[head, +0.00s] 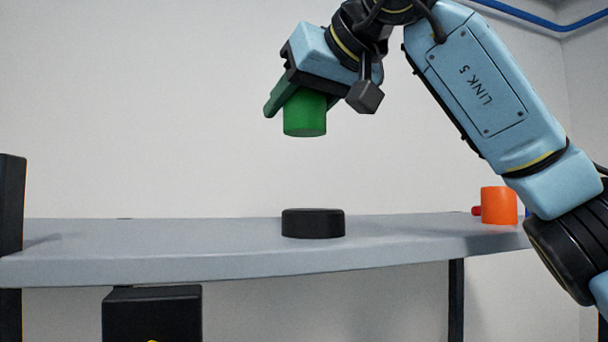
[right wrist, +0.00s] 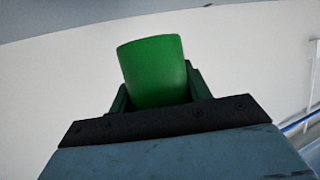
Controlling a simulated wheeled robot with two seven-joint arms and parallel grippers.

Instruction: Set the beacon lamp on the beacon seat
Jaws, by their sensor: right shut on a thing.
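A green cylinder, which looks like the beacon lamp (head: 306,115), is held between the fingers of my right gripper (head: 312,98) in the head view. It hangs upright or nearly so, in the air above the table. It also shows between the fingers in the right wrist view (right wrist: 155,72). A low black round disc, which looks like the beacon seat (head: 313,224), sits on the grey table below the lamp, with a clear gap between them. Nothing rests on the disc. My left gripper is not in view.
The grey curved table (head: 200,245) is mostly bare. An orange cylinder with a small red knob (head: 499,206) stands at its right, close to my right arm. A black post (head: 10,205) rises at the left edge. A black box (head: 152,312) sits below the table's front edge.

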